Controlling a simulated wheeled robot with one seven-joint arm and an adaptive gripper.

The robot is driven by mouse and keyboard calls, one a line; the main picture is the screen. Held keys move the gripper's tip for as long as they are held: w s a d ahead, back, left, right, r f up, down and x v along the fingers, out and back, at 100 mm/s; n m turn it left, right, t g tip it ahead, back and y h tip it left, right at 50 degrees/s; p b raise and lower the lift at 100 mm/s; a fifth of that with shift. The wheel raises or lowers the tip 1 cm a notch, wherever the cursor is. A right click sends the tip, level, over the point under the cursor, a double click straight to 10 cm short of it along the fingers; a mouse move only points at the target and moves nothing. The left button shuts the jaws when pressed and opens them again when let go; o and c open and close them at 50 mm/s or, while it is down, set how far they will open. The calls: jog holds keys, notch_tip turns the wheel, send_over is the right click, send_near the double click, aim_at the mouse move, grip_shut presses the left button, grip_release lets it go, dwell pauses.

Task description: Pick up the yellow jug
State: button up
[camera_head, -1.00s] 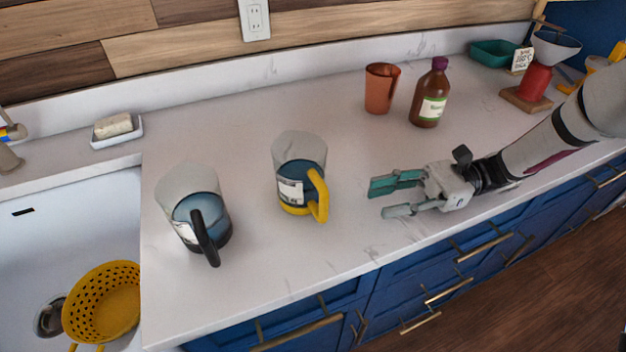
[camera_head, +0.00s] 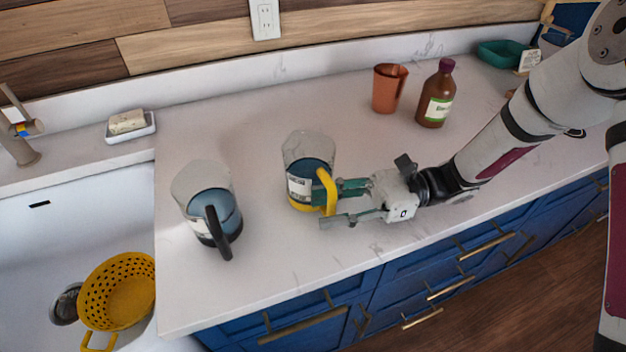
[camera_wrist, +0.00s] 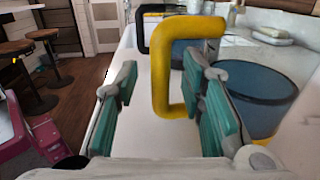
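The yellow jug (camera_head: 299,187) stands upright on the counter, with a clear body, blue contents, a white label and a yellow handle facing my gripper. My gripper (camera_head: 333,204) is at the handle from the right, its fingers open. In the wrist view the yellow handle (camera_wrist: 160,80) stands between the open fingers of my gripper (camera_wrist: 160,112), nearer the right finger. The jug's blue body (camera_wrist: 255,98) shows beyond the right finger. Whether a finger touches the handle I cannot tell.
A similar jug with a black handle (camera_head: 212,215) stands to the left. An orange cup (camera_head: 386,92) and a brown bottle (camera_head: 435,98) stand behind. A sink with a yellow colander (camera_head: 117,291) lies at the left. The counter's front edge is close below my gripper.

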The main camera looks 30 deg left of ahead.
grip_shut()
jog(key=shift+r, duration=0.15)
dwell(0.4)
